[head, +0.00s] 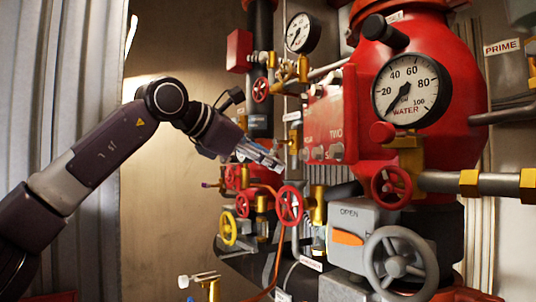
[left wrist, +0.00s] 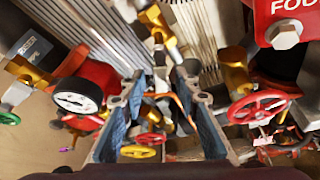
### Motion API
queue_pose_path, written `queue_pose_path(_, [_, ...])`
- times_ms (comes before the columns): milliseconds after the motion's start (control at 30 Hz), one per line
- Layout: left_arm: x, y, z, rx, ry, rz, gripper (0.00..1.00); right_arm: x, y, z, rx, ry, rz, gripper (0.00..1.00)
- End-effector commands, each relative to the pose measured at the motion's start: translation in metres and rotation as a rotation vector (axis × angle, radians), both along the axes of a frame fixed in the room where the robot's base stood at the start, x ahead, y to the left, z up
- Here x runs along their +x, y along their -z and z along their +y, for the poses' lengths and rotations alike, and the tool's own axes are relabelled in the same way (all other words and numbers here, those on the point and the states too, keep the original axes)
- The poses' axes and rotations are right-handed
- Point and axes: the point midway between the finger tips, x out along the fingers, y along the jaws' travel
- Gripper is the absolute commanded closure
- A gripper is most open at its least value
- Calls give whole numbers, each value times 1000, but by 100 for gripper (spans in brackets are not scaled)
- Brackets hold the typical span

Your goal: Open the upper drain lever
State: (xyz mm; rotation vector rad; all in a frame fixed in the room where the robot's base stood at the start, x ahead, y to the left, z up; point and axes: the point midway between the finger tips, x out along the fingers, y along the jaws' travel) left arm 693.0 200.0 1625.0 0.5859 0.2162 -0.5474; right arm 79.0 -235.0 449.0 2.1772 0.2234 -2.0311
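My left gripper (head: 266,158) reaches in from the left and points at the pipework left of the red valve body. In the left wrist view its two blue-padded fingers (left wrist: 160,118) are spread apart with nothing held between them. Brass fittings, a thin orange pipe and a yellow handwheel (left wrist: 138,151) show between and beyond the fingers. I cannot tell for sure which part is the upper drain lever. A small lever with a pale handle (head: 199,278) sits on a brass valve at the bottom of the head view, apart from the gripper. My right gripper is not in view.
Red handwheels (head: 289,205) and a yellow handwheel (head: 229,228) stand below the gripper. A large water gauge (head: 405,90) and a grey handwheel (head: 400,262) are at the right. A corrugated panel (head: 60,90) is at the left. Bare wall (head: 160,230) lies below my arm.

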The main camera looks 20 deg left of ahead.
Motion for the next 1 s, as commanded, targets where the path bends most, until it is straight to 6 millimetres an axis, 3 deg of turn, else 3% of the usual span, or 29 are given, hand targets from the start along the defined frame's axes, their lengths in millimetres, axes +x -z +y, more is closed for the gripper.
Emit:
queue_pose_path(100, [1, 0, -1, -1, 0, -2, 71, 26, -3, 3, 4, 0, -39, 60])
queue_pose_path(200, [1, 0, -1, -1, 0, -2, 71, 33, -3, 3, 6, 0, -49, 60])
queue_pose_path(267, [1, 0, -1, -1, 0, -2, 72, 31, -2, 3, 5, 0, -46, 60])
queue_pose_path(533, [1, 0, 0, -1, -1, -1, 100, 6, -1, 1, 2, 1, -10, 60])
queue_pose_path(1000, [0, 1, -2, -65, 0, 49, 100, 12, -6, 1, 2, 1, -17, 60])
